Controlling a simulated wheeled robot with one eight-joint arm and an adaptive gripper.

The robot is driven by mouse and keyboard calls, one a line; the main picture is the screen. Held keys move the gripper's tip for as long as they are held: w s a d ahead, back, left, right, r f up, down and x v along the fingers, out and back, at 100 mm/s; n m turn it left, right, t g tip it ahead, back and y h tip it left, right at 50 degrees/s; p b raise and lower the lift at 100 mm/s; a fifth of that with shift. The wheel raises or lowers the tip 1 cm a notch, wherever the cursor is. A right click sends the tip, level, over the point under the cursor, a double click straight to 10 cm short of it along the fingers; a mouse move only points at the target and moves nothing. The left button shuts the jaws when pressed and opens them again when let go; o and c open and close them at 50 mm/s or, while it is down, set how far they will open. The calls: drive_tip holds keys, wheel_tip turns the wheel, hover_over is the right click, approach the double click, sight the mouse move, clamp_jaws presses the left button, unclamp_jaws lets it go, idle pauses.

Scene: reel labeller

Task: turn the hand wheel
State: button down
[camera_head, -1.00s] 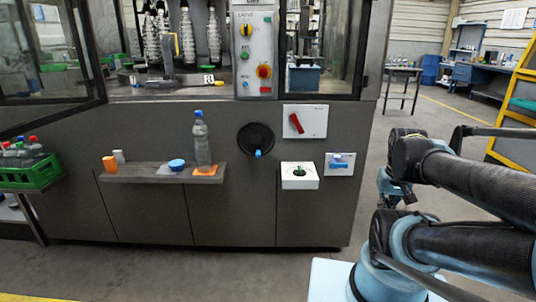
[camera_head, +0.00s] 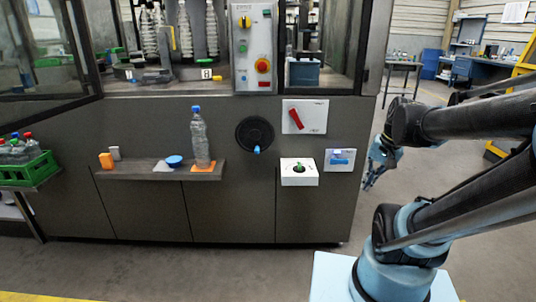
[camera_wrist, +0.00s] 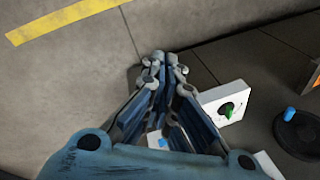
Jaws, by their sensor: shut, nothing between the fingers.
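The hand wheel (camera_head: 254,132) is a black disc on the grey front panel of the machine, with a small blue handle (camera_head: 257,150) at its lower edge. In the wrist view the wheel (camera_wrist: 299,138) is at the right edge, partly cut off, with its blue handle (camera_wrist: 291,114) sticking up. My gripper (camera_head: 370,184) hangs to the right of the wheel in the head view, apart from it, near the machine's right edge. In the wrist view the gripper's fingers (camera_wrist: 164,60) are drawn together and empty, and no contact with the wheel shows.
Between the gripper and wheel are a white box with a green knob (camera_head: 299,172) and a white plate with a blue handle (camera_head: 340,160). A red lever plate (camera_head: 305,116) is above. A shelf (camera_head: 135,173) with a bottle (camera_head: 200,140) juts out left of the wheel.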

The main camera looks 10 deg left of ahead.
drive_tip(key=w+a+r+m+g+y, duration=0.3)
drive_tip(key=w+a+m+y, duration=0.55)
drive_tip(key=w+a, duration=1.25)
drive_tip(key=w+a+f+m+g+y, duration=0.2)
drive_tip(key=w+a+f+m, duration=0.2)
drive_tip(key=w+a, duration=0.3)
drive_tip(key=x, duration=1.3)
drive_tip(key=shift+d+f, duration=0.2)
drive_tip(key=shift+f, duration=0.2)
